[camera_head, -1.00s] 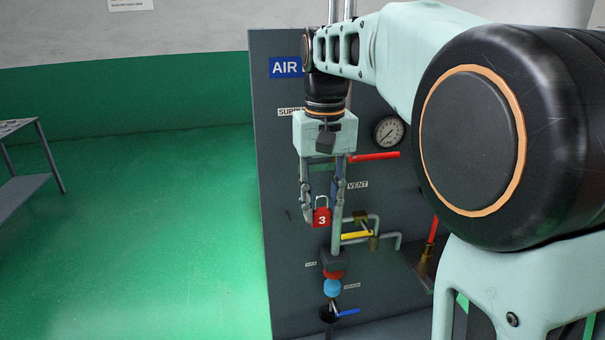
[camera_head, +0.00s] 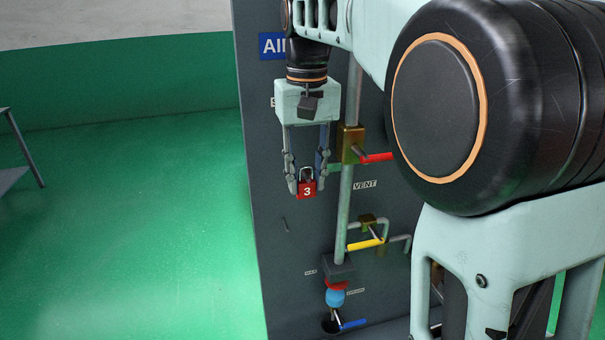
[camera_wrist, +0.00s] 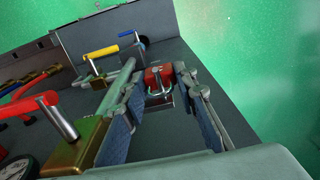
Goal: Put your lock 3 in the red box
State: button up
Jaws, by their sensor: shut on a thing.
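The red padlock marked 3 (camera_head: 307,189) hangs between the fingertips of my gripper (camera_head: 306,184), with its silver shackle upward. My gripper is shut on it and holds it in the air in front of the grey panel. In the wrist view the red lock (camera_wrist: 158,76) sits between the two finger pads of my gripper (camera_wrist: 155,88), shackle toward the camera. I see no red box in these frames.
The grey panel (camera_head: 285,240) carries a vertical pipe, a red-handled valve (camera_head: 376,157), a yellow-handled valve (camera_head: 365,244) and a blue-handled valve (camera_head: 352,324). A table edge (camera_head: 20,145) shows at far left. Green floor (camera_head: 130,230) is open left of the panel.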

jog(key=shift+w+a+f+b, duration=0.1)
jog(key=shift+w+f+b, duration=0.4)
jog(key=shift+f, duration=0.25)
jog(key=shift+s+r, duration=0.25)
jog(key=shift+s, duration=0.2)
jog(key=shift+w+f, duration=0.1)
jog(key=shift+f, duration=0.15)
jog(key=o, duration=1.1)
jog(key=shift+o, duration=0.3)
jog(key=shift+f+b, duration=0.1)
jog(key=shift+b, duration=0.2)
